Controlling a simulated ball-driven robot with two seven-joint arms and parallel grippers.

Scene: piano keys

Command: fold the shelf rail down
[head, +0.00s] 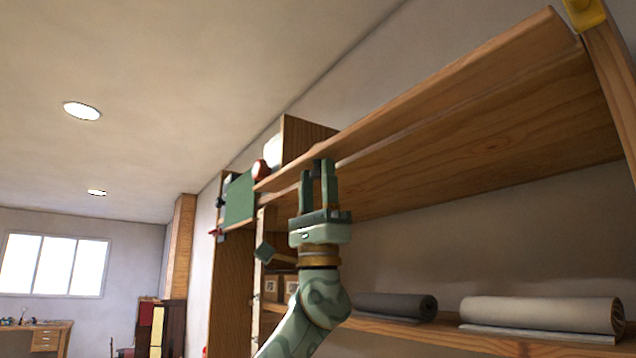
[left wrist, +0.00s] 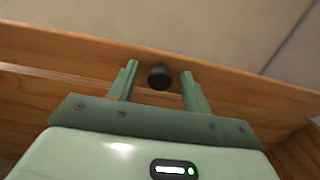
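The shelf rail (head: 450,88) is a long wooden board along the front of the upper shelf, running from upper right to the middle of the head view. It also crosses the left wrist view (left wrist: 60,45). A round black knob (left wrist: 160,77) shows against the rail in the left wrist view. My left gripper (head: 317,170) points up at the rail, with its fingers open on either side of the knob (left wrist: 159,70). I cannot tell whether they touch it; a clear gap shows on both sides. My right gripper is not in view.
A lower shelf holds a dark roll (head: 395,306) and a pale roll (head: 540,313). A wooden box (head: 305,138) and a red round thing (head: 261,169) are on the upper shelf's far end, near a green panel (head: 239,199). A yellow part (head: 585,13) is at upper right.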

